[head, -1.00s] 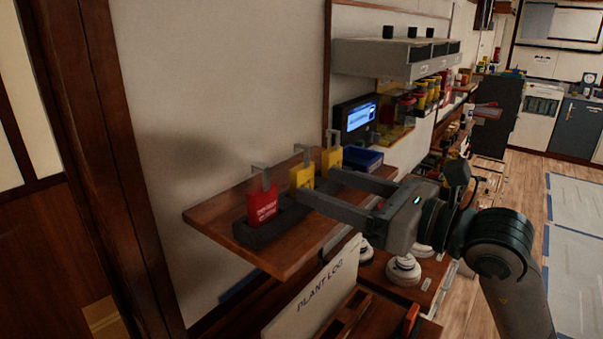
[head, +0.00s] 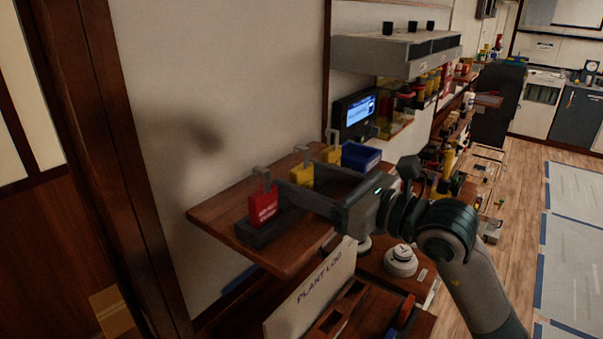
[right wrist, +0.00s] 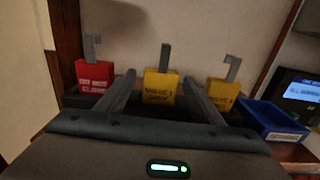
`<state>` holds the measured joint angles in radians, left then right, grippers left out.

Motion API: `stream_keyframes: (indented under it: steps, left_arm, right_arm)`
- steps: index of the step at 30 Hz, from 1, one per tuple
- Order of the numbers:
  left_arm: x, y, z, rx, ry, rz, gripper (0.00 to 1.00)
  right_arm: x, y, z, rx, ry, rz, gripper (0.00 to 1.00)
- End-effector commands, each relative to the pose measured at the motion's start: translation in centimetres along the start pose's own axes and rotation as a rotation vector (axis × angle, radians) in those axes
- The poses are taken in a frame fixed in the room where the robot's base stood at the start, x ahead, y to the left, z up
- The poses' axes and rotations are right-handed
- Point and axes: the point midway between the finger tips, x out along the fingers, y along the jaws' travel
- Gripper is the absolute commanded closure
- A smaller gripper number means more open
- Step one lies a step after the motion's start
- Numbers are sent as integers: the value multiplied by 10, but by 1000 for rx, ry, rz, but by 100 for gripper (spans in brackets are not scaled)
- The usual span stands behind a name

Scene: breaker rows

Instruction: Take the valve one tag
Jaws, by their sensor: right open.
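Three padlock-shaped tags stand in a dark holder (head: 262,236) on a wooden shelf. The red tag (head: 263,206) is at the left, a yellow tag (head: 301,175) is in the middle, and another yellow tag (head: 331,155) is at the right. In the right wrist view, the middle yellow tag (right wrist: 160,88) carries blurred lettering that looks like "VALVE 1". My right gripper (head: 298,176) is open, with its fingers pointing at the holder. In the right wrist view, its fingertips (right wrist: 160,77) lie on either side of the middle tag; contact cannot be told. My left gripper is out of view.
A blue bin (head: 360,157) sits beside the right yellow tag. A lit screen (head: 357,114) is on the wall behind. A "PLANT LOG" board (head: 318,290) stands below the shelf (head: 283,262). The wall closes off the back; open floor lies at the right.

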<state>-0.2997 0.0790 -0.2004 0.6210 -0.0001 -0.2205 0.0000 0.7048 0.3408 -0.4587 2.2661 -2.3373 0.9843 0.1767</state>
Motion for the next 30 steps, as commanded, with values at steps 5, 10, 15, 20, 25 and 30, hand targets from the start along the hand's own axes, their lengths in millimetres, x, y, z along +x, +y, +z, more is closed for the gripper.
stream_keyframes:
  steps: [5, 10, 15, 20, 25, 30]
  left_arm:
    - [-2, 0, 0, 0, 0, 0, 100]
    - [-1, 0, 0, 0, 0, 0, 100]
    - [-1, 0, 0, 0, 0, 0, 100]
    - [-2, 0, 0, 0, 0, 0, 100]
    - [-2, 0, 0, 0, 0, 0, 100]
    - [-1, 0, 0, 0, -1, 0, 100]
  right_arm:
    - [4, 0, 0, 0, -1, 0, 39]
    - [4, 0, -1, 0, -1, 0, 39]
    - [4, 0, 0, 0, -1, 0, 39]
    - [4, 0, 0, 0, -1, 0, 70]
    - [4, 0, 0, 0, -1, 0, 84]
    - [4, 0, 0, -1, -1, 0, 84]
